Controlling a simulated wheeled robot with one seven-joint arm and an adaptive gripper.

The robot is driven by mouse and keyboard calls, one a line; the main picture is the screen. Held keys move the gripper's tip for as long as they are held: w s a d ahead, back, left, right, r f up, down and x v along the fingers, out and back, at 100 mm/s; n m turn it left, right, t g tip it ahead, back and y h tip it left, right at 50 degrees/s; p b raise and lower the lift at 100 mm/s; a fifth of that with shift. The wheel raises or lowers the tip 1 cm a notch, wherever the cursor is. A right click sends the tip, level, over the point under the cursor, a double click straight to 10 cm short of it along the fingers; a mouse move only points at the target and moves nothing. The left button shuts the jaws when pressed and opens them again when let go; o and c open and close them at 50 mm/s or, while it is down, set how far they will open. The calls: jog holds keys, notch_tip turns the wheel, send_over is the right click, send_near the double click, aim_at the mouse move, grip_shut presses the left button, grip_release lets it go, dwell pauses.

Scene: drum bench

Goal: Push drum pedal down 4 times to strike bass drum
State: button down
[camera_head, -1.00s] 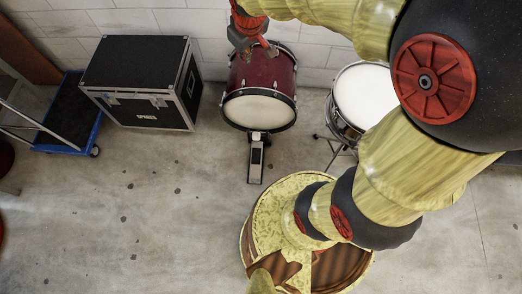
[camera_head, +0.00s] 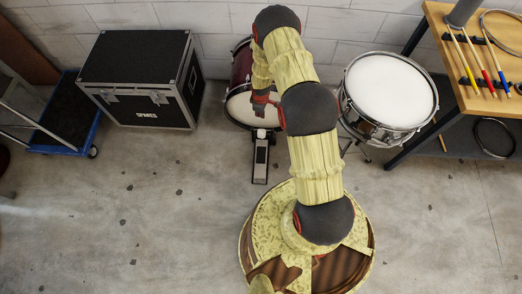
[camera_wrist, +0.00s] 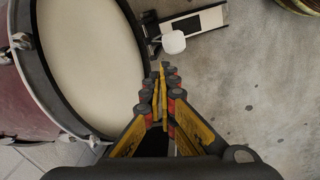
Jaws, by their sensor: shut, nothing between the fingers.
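The bass drum (camera_head: 241,66) lies on its side on the floor by the back wall, its red shell and pale head partly hidden by my arm in the head view. In the wrist view its pale head (camera_wrist: 92,50) fills the upper left. The drum pedal (camera_head: 260,160) lies on the floor in front of the drum; its footplate (camera_wrist: 195,23) and white beater (camera_wrist: 173,42) show at the top of the wrist view. My gripper (camera_wrist: 162,70) is shut and empty, its fingertips appearing just below the beater in the picture. I cannot tell its height above the pedal.
A snare drum (camera_head: 388,91) on a stand is to the right of the bass drum. A wooden workbench (camera_head: 440,25) with drumsticks stands at the far right. A black case (camera_head: 133,60) and blue trolley (camera_head: 85,143) are at the left. The floor at left front is clear.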

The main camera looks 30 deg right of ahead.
jog(key=s+f+n+b, duration=0.1)
jog(key=s+f, duration=0.3)
jog(key=f, duration=0.7)
jog(key=s+f+n+b, duration=0.1)
jog(key=s+f+n, duration=0.15)
jog(key=f, duration=0.75)
jog(key=n+t+y, duration=0.1)
jog(key=n+t, duration=0.3)
jog(key=n, duration=0.3)
send_over(262, 153)
jog(key=a, duration=0.1)
notch_tip(262, 153, down, 10)
jog(key=shift+n, duration=0.25)
jog(key=f+b, duration=0.1)
jog(key=f, duration=0.1)
jog(key=f+b, duration=0.4)
jog(key=shift+w+d, duration=0.35)
jog(key=shift+d, duration=0.05)
jog(key=shift+w+d, duration=0.1)
jog(key=shift+f, duration=0.1)
notch_tip(262, 153, down, 5)
jog(key=shift+f, duration=0.2)
jog(key=shift+s+r+p, duration=0.25)
jog(key=shift+r+p, duration=0.05)
notch_tip(262, 153, up, 5)
jog(key=p, duration=0.3)
jog(key=shift+p, duration=0.35)
jog(key=shift+f, duration=0.15)
